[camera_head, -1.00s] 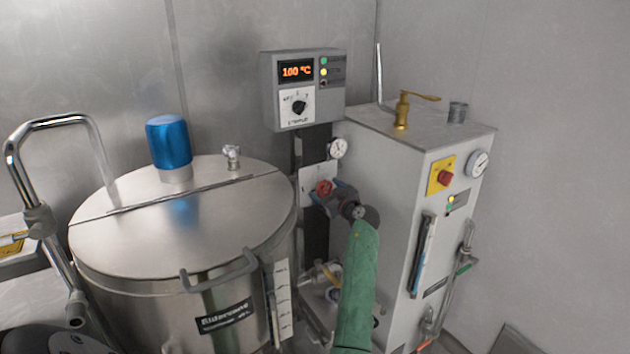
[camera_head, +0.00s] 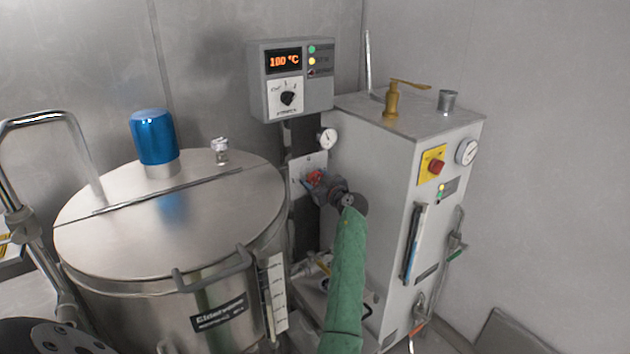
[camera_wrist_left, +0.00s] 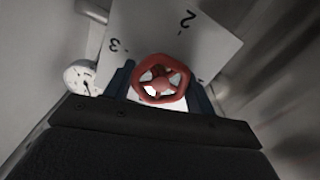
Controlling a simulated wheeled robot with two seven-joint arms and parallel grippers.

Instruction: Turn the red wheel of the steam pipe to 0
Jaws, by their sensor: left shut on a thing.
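The red wheel (camera_head: 314,176) is in front of a white number plate (camera_head: 297,168), between the steel kettle and the grey cabinet. In the left wrist view the red wheel (camera_wrist_left: 160,82) is between the two blue fingers, and the plate (camera_wrist_left: 215,45) behind it shows the numbers 2 and 3. A 0 cannot be seen. My left gripper (camera_head: 325,184) is shut on the wheel, its green-sleeved arm coming up from below. The gripper partly covers the wheel and plate in the head view. My right gripper is not in view.
A steel kettle (camera_head: 150,225) with a handle stands left of my arm. The grey cabinet (camera_head: 375,185) stands close on the right.

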